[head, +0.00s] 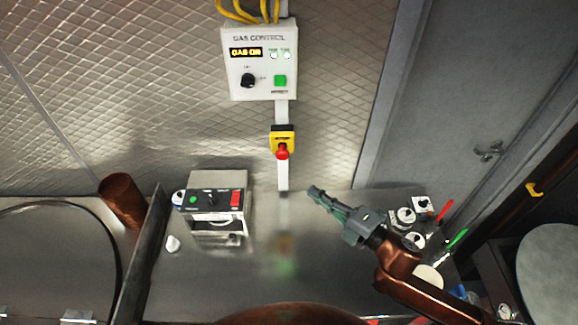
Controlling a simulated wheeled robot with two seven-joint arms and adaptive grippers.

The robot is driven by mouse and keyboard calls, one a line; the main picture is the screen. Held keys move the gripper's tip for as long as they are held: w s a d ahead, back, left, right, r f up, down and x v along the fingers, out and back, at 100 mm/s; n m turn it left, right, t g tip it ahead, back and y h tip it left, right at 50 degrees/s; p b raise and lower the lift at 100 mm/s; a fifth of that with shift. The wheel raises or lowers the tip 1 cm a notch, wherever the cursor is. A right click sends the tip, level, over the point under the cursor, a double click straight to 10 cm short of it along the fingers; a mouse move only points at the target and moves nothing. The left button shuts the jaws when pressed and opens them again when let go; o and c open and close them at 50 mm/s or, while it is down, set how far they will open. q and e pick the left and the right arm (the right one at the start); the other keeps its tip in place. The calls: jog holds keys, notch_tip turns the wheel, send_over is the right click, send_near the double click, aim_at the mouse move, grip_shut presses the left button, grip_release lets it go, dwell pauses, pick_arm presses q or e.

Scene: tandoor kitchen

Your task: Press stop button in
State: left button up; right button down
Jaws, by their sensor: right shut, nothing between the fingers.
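The red stop button (282,152) sticks out of a yellow and black housing (282,134) on the wall, below the gas control box (259,62). The box display reads "GAS ON". My right gripper (314,191) is shut and empty. In the picture its tip is below and a little right of the red button, apart from it, over the steel counter. My left gripper is not in view.
A metal device with a green button and red switch (216,200) stands on the counter at left. White containers (404,217) and red and green handled tools lie at right. The mid counter is clear.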

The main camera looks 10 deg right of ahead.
jog(key=shift+a, duration=0.1)
jog(key=p, duration=0.2)
send_near(279, 157)
jog(key=s+a+x, duration=0.1)
jog(key=x, duration=0.4)
jog(key=shift+w+d+f, duration=0.1)
jog(key=shift+w+d, duration=0.15)
jog(key=shift+w, duration=0.6)
